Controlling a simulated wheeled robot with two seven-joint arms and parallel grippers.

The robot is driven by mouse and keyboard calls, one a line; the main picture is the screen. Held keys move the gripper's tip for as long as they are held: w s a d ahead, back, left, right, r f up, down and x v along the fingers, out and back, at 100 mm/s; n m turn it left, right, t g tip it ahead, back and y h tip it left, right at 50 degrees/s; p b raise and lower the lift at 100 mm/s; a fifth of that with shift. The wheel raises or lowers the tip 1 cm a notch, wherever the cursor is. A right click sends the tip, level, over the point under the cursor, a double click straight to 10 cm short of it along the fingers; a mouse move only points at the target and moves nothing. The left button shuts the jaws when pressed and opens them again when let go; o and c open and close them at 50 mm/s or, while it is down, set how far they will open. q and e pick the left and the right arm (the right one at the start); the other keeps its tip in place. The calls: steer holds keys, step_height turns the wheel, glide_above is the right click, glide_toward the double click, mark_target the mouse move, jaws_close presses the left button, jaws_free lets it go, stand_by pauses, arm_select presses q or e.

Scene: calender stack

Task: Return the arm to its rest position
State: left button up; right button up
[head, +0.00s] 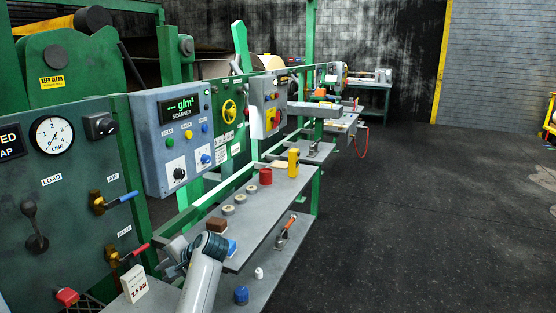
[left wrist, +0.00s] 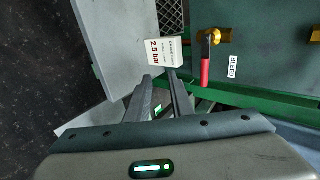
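My left arm (head: 203,280) reaches in from the bottom of the head view, and its gripper (head: 174,250) is beside the green panel frame, partly hidden by the wrist. In the left wrist view the gripper (left wrist: 162,80) has its two fingers apart with a gap between them and nothing held. A white "2.5 bar" card (left wrist: 165,52) shows just beyond the fingertips; in the head view the card (head: 135,283) stands on a grey surface, left of the gripper. My right gripper is not in view.
A red-handled BLEED valve (head: 127,253) and a blue-handled valve (head: 115,200) stick out from the panel near the gripper. A grey shelf (head: 262,215) with a brown block, rings, a red cylinder and a yellow device lies to the right. The dark floor (head: 430,220) is clear.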

arm_select(q)
steer(key=s+d+f+n+h, duration=0.1)
steer(key=s+d+f+h, duration=0.1)
steer(key=s+f, duration=0.9)
steer(key=s+d+f+n+h, duration=0.1)
steer(key=s+f+h, duration=0.2)
steer(key=s+f, duration=0.8)
steer(key=s+d+r+h, duration=0.2)
steer(key=s+d, duration=0.2)
steer(key=s, duration=1)
steer(key=s+d+r+h, duration=0.1)
steer(key=s+d+h, duration=0.25)
steer(key=s, duration=1.05)
steer(key=s+d+f+x, duration=0.1)
steer(key=s+d+x, duration=0.1)
steer(key=x, duration=1.8)
steer(key=s+d+f+t, duration=0.1)
steer(key=s+f+t, duration=0.1)
steer(key=f, duration=1.2)
steer(key=shift+s+d, duration=0.2)
steer(key=shift+s, duration=0.35)
